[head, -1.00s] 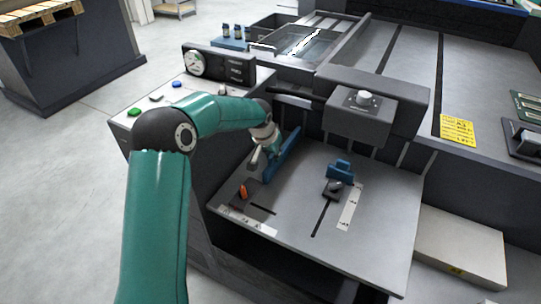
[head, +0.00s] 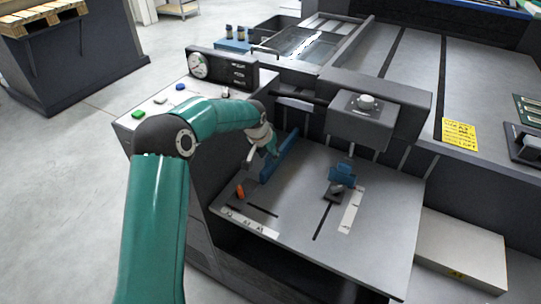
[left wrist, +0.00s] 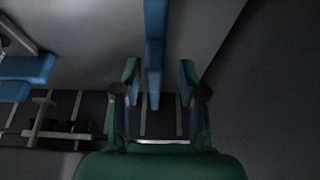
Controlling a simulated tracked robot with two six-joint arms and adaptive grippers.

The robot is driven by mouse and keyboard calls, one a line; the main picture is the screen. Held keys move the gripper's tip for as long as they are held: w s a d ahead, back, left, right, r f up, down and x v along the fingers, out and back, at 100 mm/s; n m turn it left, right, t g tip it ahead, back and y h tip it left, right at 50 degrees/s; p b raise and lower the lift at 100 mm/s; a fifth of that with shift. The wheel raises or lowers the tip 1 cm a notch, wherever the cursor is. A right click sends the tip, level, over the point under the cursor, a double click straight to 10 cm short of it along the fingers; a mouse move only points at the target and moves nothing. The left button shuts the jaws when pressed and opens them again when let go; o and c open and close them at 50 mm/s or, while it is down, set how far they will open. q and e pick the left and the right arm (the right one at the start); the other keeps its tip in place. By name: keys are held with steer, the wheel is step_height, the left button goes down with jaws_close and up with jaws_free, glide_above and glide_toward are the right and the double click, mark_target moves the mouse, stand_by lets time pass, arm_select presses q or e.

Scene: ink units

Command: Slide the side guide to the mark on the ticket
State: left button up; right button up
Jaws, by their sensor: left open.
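The side guide (head: 283,158) is a long blue upright plate on the left of the grey feed board (head: 292,200), with an orange lever (head: 240,190) near its front end. My left gripper (head: 262,146) is at the guide's left side in the head view. In the left wrist view, its open green fingers (left wrist: 159,82) stand on both sides of a blue plate (left wrist: 154,50), with gaps visible on each side. The yellow ticket (head: 459,133) lies on the machine top at the right; its print is too small to read. My right gripper is out of view.
A white scale strip (head: 250,223) runs along the board's front left edge. A second blue guide (head: 342,173) with a dark block stands mid-board beside a slot and another scale strip (head: 351,210). A grey box with a knob (head: 366,105) overhangs the board's back.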

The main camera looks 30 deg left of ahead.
arm_select(q)
steer(key=v, duration=1.2)
steer(key=shift+f, duration=0.1)
